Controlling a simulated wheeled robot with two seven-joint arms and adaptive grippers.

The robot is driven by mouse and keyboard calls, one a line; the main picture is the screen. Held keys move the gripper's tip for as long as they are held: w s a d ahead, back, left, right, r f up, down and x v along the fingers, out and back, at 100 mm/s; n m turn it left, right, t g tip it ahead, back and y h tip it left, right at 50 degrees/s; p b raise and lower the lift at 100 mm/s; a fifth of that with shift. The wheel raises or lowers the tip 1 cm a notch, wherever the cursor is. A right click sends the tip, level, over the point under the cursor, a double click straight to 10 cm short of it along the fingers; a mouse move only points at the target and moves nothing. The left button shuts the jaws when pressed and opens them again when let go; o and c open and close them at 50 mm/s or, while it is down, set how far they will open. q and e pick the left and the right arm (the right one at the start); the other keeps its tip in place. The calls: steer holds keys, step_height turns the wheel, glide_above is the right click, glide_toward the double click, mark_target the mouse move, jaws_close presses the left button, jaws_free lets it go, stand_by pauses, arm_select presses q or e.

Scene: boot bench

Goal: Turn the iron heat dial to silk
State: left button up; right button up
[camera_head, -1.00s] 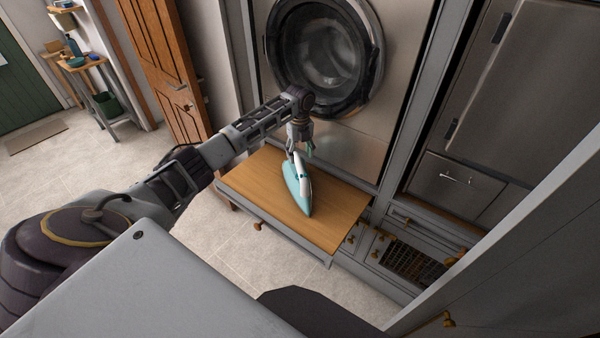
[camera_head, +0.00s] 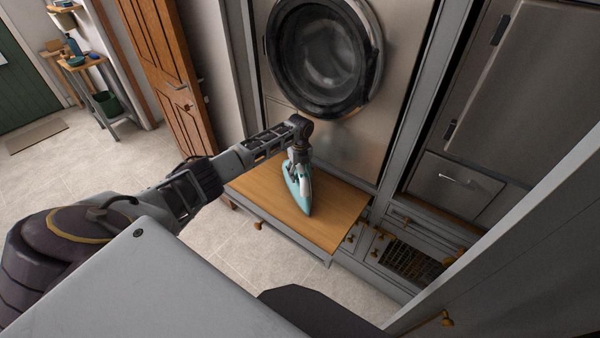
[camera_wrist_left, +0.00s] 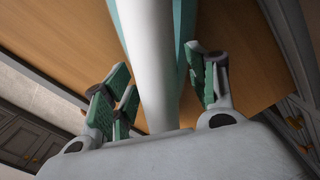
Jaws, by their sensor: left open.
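The iron (camera_head: 303,197), teal with a white top, stands on a wooden pull-out board (camera_head: 332,229) below the front-loading machine. In the left wrist view its white handle part (camera_wrist_left: 155,62) runs between my green-padded fingers. My left gripper (camera_head: 297,168) is over the rear part of the iron. In the left wrist view the left gripper (camera_wrist_left: 160,98) is open, with fingers on both sides of the white part and visible gaps. The heat dial and its marks cannot be made out. My right gripper is not in view.
The washing machine front (camera_head: 325,55) rises right behind the board. A drawer unit with brass knobs (camera_head: 375,252) is at the board's right. A grey cabinet panel (camera_head: 520,240) fills the right side. Tiled floor (camera_head: 245,255) lies open in front and left.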

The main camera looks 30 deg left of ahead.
arm_select(q)
steer(key=c, duration=1)
steer(key=shift+c, duration=0.2)
steer(key=shift+m, duration=1.5)
steer(key=o, duration=1)
steer(key=shift+o, duration=0.2)
